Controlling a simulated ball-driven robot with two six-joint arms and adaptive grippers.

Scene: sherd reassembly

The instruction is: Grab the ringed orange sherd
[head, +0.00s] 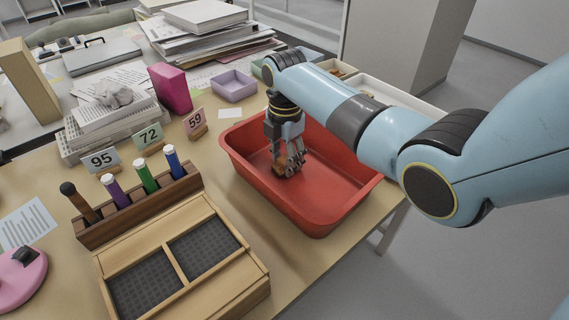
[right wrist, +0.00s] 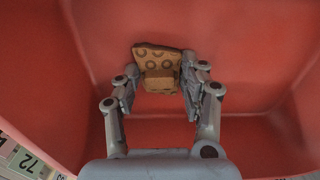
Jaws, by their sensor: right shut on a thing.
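The ringed orange sherd (right wrist: 158,60) shows in the right wrist view, brownish orange with dark ring marks on its face. It sits between the fingertips of my right gripper (right wrist: 157,88), which is shut on it. In the head view my right gripper (head: 289,170) reaches down into the red tray (head: 335,222), and a small brown part of the sherd (head: 279,164) shows beside the fingers. The rest of the sherd is hidden there by the fingers. I cannot tell whether it touches the tray floor. My left gripper is not in view.
The red tray's walls surround my right gripper. A wooden box (head: 208,204) with two dark padded compartments lies at the front left. A rack of markers (head: 140,213), number cards (head: 149,136) and a pink box (head: 170,89) stand to the left.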

